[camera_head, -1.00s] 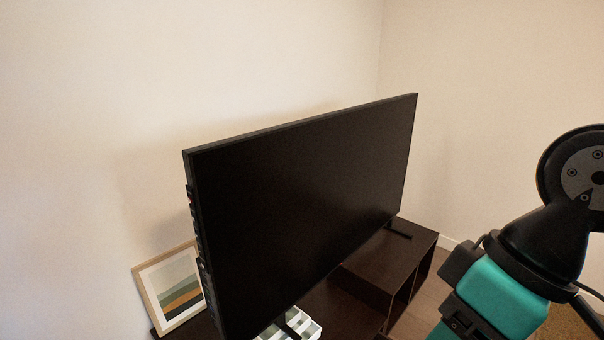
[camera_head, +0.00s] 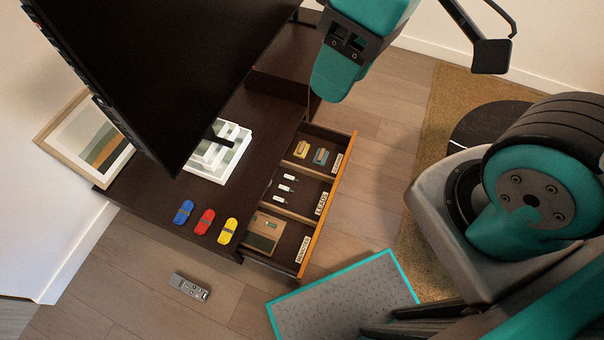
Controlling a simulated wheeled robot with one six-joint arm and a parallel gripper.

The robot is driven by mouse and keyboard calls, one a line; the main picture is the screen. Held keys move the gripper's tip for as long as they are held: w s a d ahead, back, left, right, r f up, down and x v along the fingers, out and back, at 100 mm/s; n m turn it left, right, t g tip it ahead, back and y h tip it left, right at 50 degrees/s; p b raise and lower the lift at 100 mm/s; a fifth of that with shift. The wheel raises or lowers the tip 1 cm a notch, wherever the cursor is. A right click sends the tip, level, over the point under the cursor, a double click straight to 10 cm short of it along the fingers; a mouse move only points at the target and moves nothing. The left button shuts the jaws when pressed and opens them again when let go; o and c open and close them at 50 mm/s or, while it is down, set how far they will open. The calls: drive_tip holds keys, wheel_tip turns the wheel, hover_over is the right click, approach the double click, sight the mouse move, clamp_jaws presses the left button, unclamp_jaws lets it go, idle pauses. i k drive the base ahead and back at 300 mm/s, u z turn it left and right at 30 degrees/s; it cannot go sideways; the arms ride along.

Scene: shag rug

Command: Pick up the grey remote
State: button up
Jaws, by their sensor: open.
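The grey remote (camera_head: 188,286) lies on the wooden floor at the lower left of the head view. It lies apart from the dark TV cabinet's front corner, with small buttons on its upper face. Nothing covers it. Teal and black parts of my arm show at the top and right, far from the remote. I cannot make out my gripper's fingertips.
An open drawer (camera_head: 345,158) juts from the cabinet (camera_head: 160,208), holding small items in compartments. Blue (camera_head: 184,212), red (camera_head: 204,221) and yellow (camera_head: 227,231) toy cars stand on the cabinet, near the TV (camera_head: 165,70). Floor around the remote is clear.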

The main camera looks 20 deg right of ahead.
sight(203, 296)
drive_tip(key=k, duration=1)
drive_tip(key=u, duration=1.85)
drive_tip(key=i, duration=0.5)
